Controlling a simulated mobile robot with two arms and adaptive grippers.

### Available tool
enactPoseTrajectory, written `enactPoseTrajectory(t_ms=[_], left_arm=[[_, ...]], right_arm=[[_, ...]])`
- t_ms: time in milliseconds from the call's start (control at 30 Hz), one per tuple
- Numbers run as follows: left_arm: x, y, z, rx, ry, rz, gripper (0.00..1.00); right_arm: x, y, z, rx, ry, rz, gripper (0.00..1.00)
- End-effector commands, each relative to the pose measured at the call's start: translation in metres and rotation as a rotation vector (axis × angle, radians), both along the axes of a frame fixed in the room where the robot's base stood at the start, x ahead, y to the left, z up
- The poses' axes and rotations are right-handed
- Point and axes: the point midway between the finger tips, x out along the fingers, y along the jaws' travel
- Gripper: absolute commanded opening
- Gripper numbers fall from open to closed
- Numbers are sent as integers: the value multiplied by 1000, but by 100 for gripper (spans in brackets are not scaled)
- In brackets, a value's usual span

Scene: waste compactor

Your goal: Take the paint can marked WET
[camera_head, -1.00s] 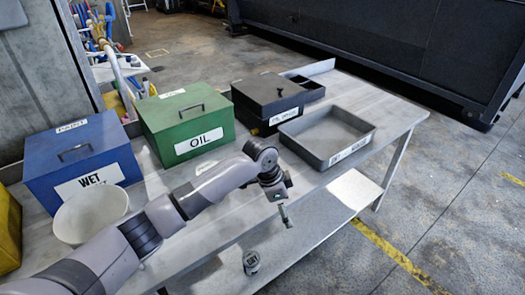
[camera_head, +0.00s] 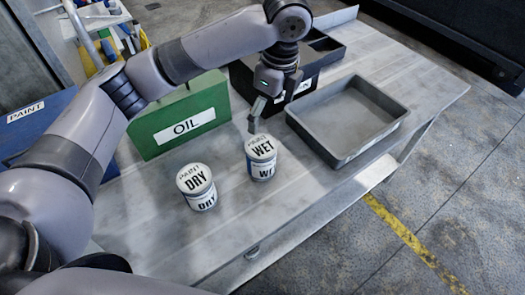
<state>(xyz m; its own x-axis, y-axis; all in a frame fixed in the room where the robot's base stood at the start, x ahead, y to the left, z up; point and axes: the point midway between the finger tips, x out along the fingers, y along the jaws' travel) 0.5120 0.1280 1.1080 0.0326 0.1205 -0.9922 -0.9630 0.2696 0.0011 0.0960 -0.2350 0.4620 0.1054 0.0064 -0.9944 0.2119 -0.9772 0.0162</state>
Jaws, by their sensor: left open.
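The paint can marked WET (camera_head: 262,160) stands upright on the grey table, white with a dark-lettered lid. Another can marked DRY (camera_head: 197,188) stands upright to its left and nearer. My left gripper (camera_head: 255,114) points down at the far edge of the WET can, its fingertips close to the lid. It is open and holds nothing. Whether a fingertip touches the can I cannot tell. My right gripper is not in view.
A green OIL box (camera_head: 180,122) stands behind the cans, a blue PAINT box (camera_head: 35,115) at left. A black box (camera_head: 325,60) and an empty grey tray (camera_head: 345,120) are behind and right. The table (camera_head: 265,210) in front of the cans is clear.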

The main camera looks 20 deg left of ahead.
Motion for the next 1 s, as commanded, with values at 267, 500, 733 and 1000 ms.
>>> enactPoseTrajectory(t_ms=[267, 500, 733, 1000], left_arm=[[2, 8, -60, 0, 4, 4, 95], [4, 11, -90, -2, -1, 3, 95], [4, 16, -109, 0, 3, 5, 95], [5, 20, -142, -2, -1, 3, 95]], right_arm=[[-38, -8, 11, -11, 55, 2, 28], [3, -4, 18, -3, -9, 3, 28], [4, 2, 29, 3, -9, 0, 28], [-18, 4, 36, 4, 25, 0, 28]])
